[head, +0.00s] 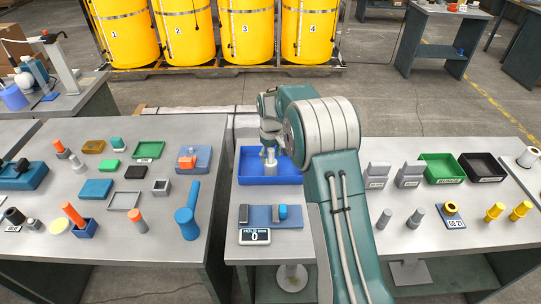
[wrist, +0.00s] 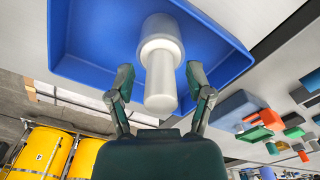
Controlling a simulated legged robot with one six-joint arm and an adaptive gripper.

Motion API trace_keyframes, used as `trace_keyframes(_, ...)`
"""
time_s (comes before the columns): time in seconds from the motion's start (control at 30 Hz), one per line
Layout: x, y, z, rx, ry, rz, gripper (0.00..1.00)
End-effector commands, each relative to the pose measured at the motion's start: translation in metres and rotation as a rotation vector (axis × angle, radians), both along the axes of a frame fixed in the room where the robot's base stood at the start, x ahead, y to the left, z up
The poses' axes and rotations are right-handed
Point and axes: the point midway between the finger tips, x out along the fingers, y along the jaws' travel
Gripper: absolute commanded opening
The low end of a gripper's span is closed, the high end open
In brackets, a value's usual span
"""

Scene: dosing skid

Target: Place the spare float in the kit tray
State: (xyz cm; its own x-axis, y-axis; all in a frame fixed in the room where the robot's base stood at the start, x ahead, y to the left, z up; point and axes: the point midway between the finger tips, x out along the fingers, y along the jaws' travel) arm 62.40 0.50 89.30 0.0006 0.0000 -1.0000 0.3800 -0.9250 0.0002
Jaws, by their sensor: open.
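A pale grey-white stepped cylinder, which looks like the spare float (head: 270,156), is in the blue tray (head: 270,180), seemingly the kit tray, on the middle table. In the wrist view the float (wrist: 160,58) has a wide collar and a narrower end towards me, with the blue tray (wrist: 90,50) behind it. It appears to stand upright. My gripper (wrist: 160,77) is open, with one finger on each side of the float and visible gaps on both sides. In the head view my gripper (head: 268,137) is over the tray's back part, partly hidden by my arm.
A blue fixture (head: 285,216) and a display reading 0 (head: 255,237) sit in front of the tray. The left table holds coloured blocks and a blue handled piece (head: 187,215). The right table holds a green bin (head: 442,167), a black bin (head: 482,166) and several pegs.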

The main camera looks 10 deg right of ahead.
Motion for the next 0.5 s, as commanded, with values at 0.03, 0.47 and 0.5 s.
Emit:
trace_keyframes(0.03,0.0,0.0,0.0,0.0,0.0,0.0,0.67)
trace_keyframes(0.47,0.001,0.0,0.061,0.0,-0.005,0.0,0.67)
trace_keyframes(0.5,0.001,0.0,0.069,0.001,-0.004,0.0,0.67)
